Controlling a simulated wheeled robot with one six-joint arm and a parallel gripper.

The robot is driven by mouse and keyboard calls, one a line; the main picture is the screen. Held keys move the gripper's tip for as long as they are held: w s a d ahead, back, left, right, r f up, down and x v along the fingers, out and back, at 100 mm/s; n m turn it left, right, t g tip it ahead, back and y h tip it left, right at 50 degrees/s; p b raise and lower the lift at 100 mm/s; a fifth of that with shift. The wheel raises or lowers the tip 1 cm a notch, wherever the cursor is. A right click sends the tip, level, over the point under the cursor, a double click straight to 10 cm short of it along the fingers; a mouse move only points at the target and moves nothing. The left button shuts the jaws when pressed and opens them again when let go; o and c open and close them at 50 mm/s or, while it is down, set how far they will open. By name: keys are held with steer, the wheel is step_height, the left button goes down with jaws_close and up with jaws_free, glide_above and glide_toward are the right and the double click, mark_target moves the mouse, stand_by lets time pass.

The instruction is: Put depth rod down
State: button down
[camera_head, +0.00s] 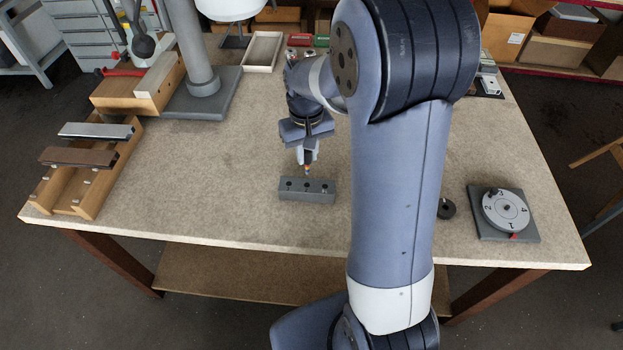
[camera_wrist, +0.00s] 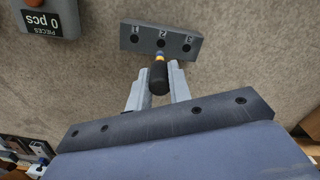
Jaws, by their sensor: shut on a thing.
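My gripper (camera_head: 307,154) is shut on the depth rod, over the table's middle. In the wrist view my gripper's fingers (camera_wrist: 157,84) flank the rod (camera_wrist: 159,77), which shows a black handle end and a yellow and blue band. The rod (camera_head: 307,168) shows as a small orange and pale bit under the gripper in the head view. A grey block (camera_head: 307,190) with three holes stands just below it; in the wrist view the block (camera_wrist: 178,35) has holes numbered 1, 2, 3. The rod's far end points at hole 2. I cannot tell whether it enters the hole.
A numbered dial (camera_head: 506,210) on a grey plate and a black ring (camera_head: 446,208) lie at the right. A wooden rack (camera_head: 95,190) with two profiles stands at the left. A white tray (camera_head: 263,52) lies at the back. The table left of the block is clear.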

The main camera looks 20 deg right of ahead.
steer(key=s+d+r+b, duration=0.2)
steer(key=d+b, duration=0.2)
steer(key=b, duration=0.3)
step_height(320, 180, down, 10)
steer(key=shift+w+d+r, duration=0.1)
stand_by(0.3)
steer(key=shift+f, duration=0.2)
steer(key=c, duration=1.3)
jaws_free()
steer(key=shift+r, duration=0.1)
